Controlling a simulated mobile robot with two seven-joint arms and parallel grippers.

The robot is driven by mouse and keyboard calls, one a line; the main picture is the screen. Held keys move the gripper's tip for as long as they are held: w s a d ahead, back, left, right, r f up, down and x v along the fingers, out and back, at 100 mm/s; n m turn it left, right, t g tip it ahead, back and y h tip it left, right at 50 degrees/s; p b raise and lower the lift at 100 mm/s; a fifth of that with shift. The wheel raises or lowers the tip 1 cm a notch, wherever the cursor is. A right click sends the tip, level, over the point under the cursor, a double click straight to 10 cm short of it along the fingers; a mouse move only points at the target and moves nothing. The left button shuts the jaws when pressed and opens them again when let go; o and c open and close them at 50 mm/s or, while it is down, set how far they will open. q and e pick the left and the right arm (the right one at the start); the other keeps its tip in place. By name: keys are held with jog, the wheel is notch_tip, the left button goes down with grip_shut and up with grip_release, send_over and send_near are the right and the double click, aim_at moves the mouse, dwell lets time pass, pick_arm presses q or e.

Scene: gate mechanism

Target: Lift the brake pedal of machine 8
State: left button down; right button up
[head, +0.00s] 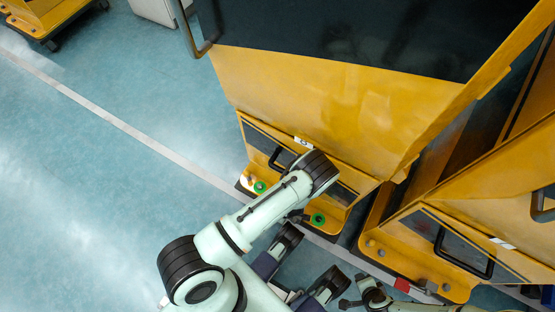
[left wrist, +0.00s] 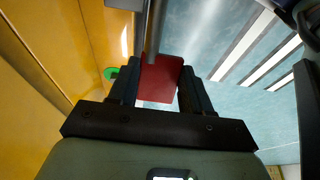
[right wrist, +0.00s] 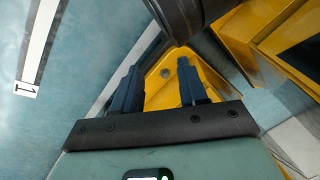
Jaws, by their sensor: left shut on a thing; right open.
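The red brake pedal (left wrist: 160,78) shows in the left wrist view, beside the yellow base of a machine. My left gripper (left wrist: 160,92) is shut on it, with one dark finger on each side. A grey rod runs up from the pedal. In the head view the yellow machine (head: 335,100) carries a small white tag (head: 303,142). My left arm covers its lower front, so the held pedal is hidden there. My right gripper (right wrist: 160,92) is open and empty in the right wrist view. A yellow base corner with a bolt (right wrist: 166,73) shows beyond its fingers.
Green discs (head: 260,187) sit on the machine's base corners. A second yellow machine (head: 490,215) stands close on the right, with a black handle and a red pedal (head: 402,285) low at its front. The blue floor (head: 90,190) on the left is clear.

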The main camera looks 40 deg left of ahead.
pick_arm(q)
jog(key=shift+c, duration=2.4)
grip_release()
jog(key=s+p+v, duration=0.1)
jog(key=p+v, duration=0.3)
jog(key=v, duration=0.9)
jog(key=shift+w+r, duration=0.25)
jog(key=shift+w, duration=0.25)
pick_arm(e)
jog(key=s+a+r+g, duration=0.1)
jog(key=s+a+r, duration=0.2)
jog(key=s+r, duration=0.2)
jog(key=shift+g+y, duration=0.3)
jog(key=shift+y, duration=0.1)
